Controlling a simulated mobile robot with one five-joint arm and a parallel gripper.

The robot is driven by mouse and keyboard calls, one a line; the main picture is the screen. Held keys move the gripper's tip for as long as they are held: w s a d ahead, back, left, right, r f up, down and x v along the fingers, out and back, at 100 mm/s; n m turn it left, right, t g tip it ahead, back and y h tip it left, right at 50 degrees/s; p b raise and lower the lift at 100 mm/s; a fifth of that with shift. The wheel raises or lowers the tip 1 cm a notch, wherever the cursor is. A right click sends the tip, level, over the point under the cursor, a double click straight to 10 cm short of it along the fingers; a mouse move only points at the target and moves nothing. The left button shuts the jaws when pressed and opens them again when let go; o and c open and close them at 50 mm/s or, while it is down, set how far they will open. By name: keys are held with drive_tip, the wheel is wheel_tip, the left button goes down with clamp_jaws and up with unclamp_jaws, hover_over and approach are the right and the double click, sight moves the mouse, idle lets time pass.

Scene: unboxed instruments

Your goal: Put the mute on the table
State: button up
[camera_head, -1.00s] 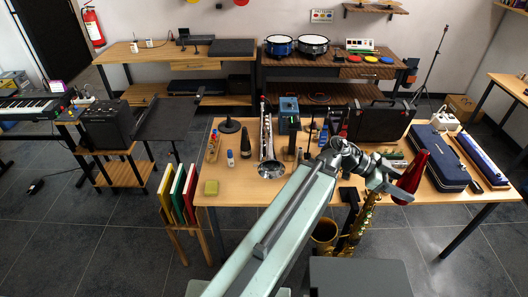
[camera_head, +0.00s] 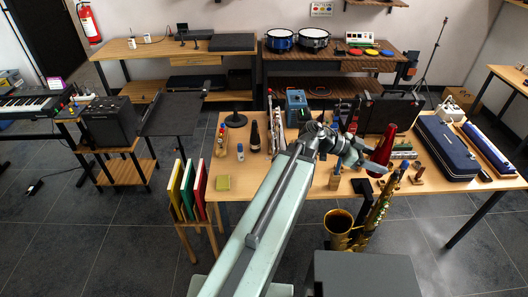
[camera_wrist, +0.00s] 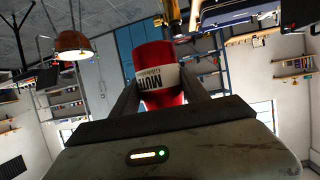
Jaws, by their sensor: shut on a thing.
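The mute is red and cone-shaped (camera_head: 382,150), with a white label reading "MUTE" that shows in the wrist view (camera_wrist: 158,78). My gripper (camera_head: 372,168) is shut on it, one finger on each side, as the wrist view shows (camera_wrist: 155,95). In the head view the mute is tilted and appears over the right half of the wooden table (camera_head: 285,188). I cannot tell its exact height above the tabletop. My arm covers part of the table's middle.
A dark blue case (camera_head: 445,148) lies to the right of the mute, and a black case (camera_head: 392,112) stands behind it. A gold saxophone (camera_head: 372,218) stands at the front edge.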

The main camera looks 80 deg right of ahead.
drive_tip(key=w+d+f+n+t+h+b, duration=0.1)
drive_tip(key=w+d+f+n+h+b, duration=0.1)
drive_tip(key=w+d, duration=0.4)
drive_tip(key=w+d+f+n+h+b, duration=0.2)
drive_tip(key=w+d, duration=0.4)
drive_tip(key=w, duration=1)
drive_tip(key=w+d+f+n+t+h+b, duration=0.1)
drive_tip(key=w+d+f+n+h+b, duration=0.2)
drive_tip(key=w, duration=0.7)
drive_tip(key=shift+w+d+f+t+h+b, duration=0.15)
drive_tip(key=shift+w+d+f+h+b, duration=0.1)
drive_tip(key=shift+d+f+b, duration=0.5)
drive_tip(key=shift+w+d+f+t+h+b, duration=0.15)
drive_tip(key=shift+d+f+h+b, duration=0.15)
drive_tip(key=shift+d+f, duration=0.7)
drive_tip(key=w+f+b, duration=0.3)
drive_tip(key=f+b, duration=0.4)
drive_tip(key=b, duration=0.1)
drive_tip(key=w+d+f+n+t+h+b, duration=0.1)
drive_tip(key=w+f+b, duration=0.2)
drive_tip(key=f+b, duration=0.5)
drive_tip(key=w+f+n+b, duration=0.1)
drive_tip(key=w+f+b, duration=0.3)
drive_tip(key=f+b, duration=0.4)
drive_tip(key=shift+d+f, duration=0.2)
drive_tip(key=shift+d, duration=0.2)
drive_tip(key=shift+r, duration=0.15)
drive_tip(key=o, duration=1.2)
drive_tip(key=shift+f, duration=0.2)
drive_tip(key=o, duration=0.4)
